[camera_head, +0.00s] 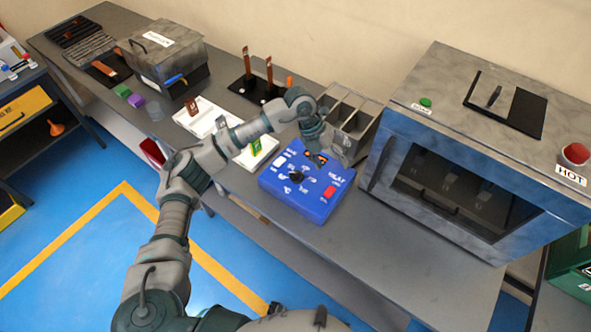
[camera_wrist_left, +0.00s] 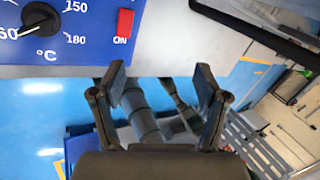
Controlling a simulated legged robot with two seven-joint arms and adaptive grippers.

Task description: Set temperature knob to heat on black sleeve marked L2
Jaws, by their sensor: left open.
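The blue control box (camera_head: 330,202) sits on the grey bench, left of the oven. Its black round temperature knob (camera_head: 296,177) is in the middle of the panel. My left gripper (camera_head: 318,156) is over the box's far edge, close above the panel. In the left wrist view its two fingers (camera_wrist_left: 160,76) are apart with nothing between them. I cannot make out a sleeve marked L2.
A red switch (camera_head: 330,191) is on the box's right side. The grey oven (camera_head: 470,150) with a "HOT" button (camera_head: 575,154) stands to the right. A divided metal bin (camera_head: 350,122) is behind the box, white trays (camera_head: 200,117) to its left. The bench front is clear.

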